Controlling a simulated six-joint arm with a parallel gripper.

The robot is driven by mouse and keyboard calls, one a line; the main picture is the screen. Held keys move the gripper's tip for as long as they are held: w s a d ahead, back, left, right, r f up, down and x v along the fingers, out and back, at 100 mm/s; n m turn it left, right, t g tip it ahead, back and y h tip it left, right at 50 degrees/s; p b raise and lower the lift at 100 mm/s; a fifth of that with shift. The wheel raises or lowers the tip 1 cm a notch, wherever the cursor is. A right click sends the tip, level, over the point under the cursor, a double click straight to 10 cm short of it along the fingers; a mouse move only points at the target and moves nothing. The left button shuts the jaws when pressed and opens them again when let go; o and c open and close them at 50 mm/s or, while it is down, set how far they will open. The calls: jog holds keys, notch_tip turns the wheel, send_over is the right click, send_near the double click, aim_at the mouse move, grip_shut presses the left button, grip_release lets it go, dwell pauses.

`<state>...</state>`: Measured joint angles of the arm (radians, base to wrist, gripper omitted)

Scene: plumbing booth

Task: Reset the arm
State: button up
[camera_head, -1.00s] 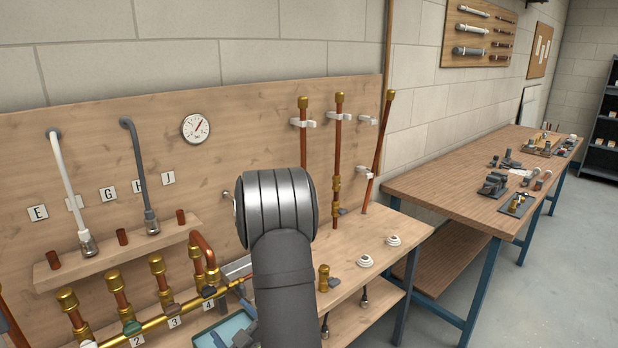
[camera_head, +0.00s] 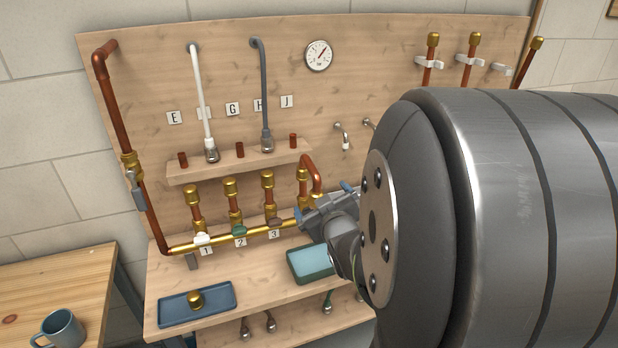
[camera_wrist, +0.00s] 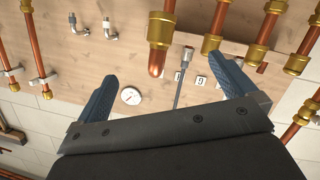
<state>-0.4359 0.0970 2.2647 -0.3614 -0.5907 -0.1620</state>
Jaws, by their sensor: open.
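My gripper (camera_head: 322,201) is at the right end of the brass manifold (camera_head: 262,234), in front of the wooden board, partly hidden by my arm's large grey link. In the wrist view my gripper (camera_wrist: 168,70) shows two blue fingers spread wide apart, with nothing held between them. A copper pipe end with a brass collar (camera_wrist: 160,30) appears beyond the fingers in that view; whether it touches them I cannot tell. The wrist view shows the board upside down.
A blue tray (camera_head: 170,312) with a brass fitting (camera_head: 196,300) is on the bench at left. A gauge (camera_head: 319,56) and upright pipes are on the board. A mug (camera_head: 60,330) stands on the left table.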

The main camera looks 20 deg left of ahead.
jog(key=s+d+r+m+g+h, duration=0.1)
jog(key=s+d+r+m, duration=0.25)
jog(key=s+r, duration=0.35)
jog(key=s+d+r+m+h, duration=0.2)
jog(key=s+d+r+m, duration=0.15)
jog(key=s+r, duration=0.4)
jog(key=w+a+f+n, duration=0.1)
jog(key=w+a+f, duration=0.3)
jog(key=w+f, duration=0.2)
jog(key=shift+w, duration=0.1)
dwell(1.2)
jog(key=v, duration=1)
jog(key=shift+w, duration=0.2)
jog(key=x, duration=0.9)
dwell(0.7)
